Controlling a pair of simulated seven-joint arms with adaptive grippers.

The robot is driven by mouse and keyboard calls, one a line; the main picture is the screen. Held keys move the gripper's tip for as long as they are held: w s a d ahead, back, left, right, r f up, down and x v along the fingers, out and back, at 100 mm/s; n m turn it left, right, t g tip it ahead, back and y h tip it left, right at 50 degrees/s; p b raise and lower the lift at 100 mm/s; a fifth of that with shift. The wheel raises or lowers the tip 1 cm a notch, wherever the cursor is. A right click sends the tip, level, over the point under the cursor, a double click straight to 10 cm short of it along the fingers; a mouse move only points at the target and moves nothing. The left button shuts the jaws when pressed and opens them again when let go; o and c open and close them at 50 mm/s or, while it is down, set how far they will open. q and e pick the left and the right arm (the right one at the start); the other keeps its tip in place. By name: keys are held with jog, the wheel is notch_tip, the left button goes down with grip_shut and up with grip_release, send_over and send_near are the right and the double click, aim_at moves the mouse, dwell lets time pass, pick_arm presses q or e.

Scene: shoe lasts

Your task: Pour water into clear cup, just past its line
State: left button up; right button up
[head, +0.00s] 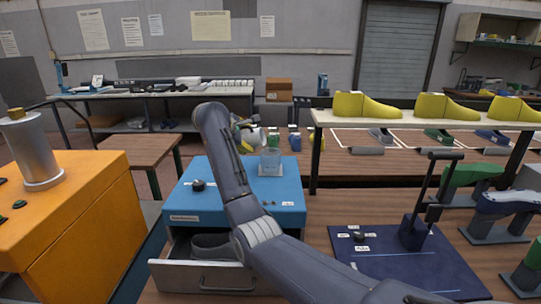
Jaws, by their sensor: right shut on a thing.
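A clear cup (270,162) stands upright on the blue top of a small cabinet (290,193). Whether there is water in it, and where its line is, is too small to tell. My right arm rises from the lower right, crosses in front of the cabinet and bends over at the top. My right gripper (243,124) is beyond that bend, small and partly hidden, above and to the left of the cup. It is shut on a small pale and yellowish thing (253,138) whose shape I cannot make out. My left gripper is not in view.
A black knob (198,185) sits on the cabinet top, left of my arm. The cabinet's drawer (205,276) is open with a grey shoe last inside. A blue mat (400,268) with a black lever stand lies right. Yellow lasts (365,106) line a shelf behind.

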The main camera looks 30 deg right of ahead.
jog(key=shift+s+d+r+m+t+y+p, duration=0.3)
jog(key=shift+d+r+y+p, duration=0.1)
jog(key=shift+p, duration=0.2)
dwell(1.0)
jog(key=shift+r+m+t+y+p, duration=0.3)
jog(key=shift+r+m+y, duration=0.1)
dwell(1.0)
jog(key=shift+w+f, duration=0.1)
jog(key=shift+f+n+h, duration=0.2)
jog(key=shift+n+h, duration=0.1)
jog(key=shift+w+a+f+n+g+h, duration=0.55)
jog(key=shift+a+f+g+h, duration=0.1)
jog(key=shift+f+g, duration=0.15)
jog(key=shift+f+n+h, duration=0.2)
jog(key=shift+n+h, duration=0.05)
jog(key=shift+r+n+g+h, duration=0.1)
jog(key=shift+n+g+h, duration=0.3)
jog(key=shift+g+h, duration=0.1)
dwell(1.0)
